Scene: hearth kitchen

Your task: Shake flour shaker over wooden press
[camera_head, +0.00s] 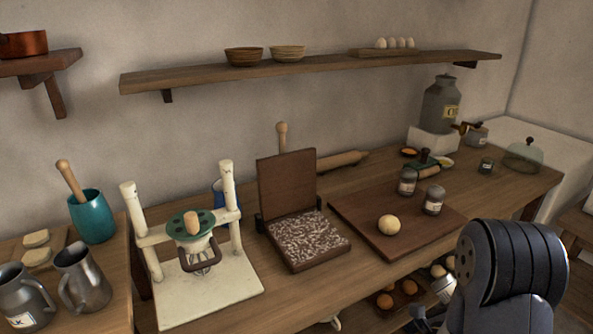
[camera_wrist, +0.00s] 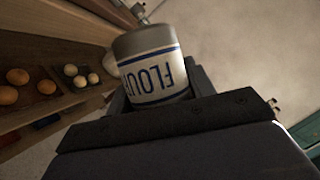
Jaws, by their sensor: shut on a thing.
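The wooden press (camera_head: 278,190) stands hinged open on the counter in the head view, its lid upright at the back. Its lower plate (camera_head: 308,238) is covered with white specks on dark wood. The flour shaker (camera_wrist: 152,72) is a grey metal can with a white, blue-lettered FLOUR label, seen close up in the wrist view. My gripper (camera_wrist: 155,98) is shut on it; the jaws are partly hidden behind the can and wrist.
A lower shelf holds round items (camera_wrist: 18,76). A wall shelf (camera_head: 300,68) runs above.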

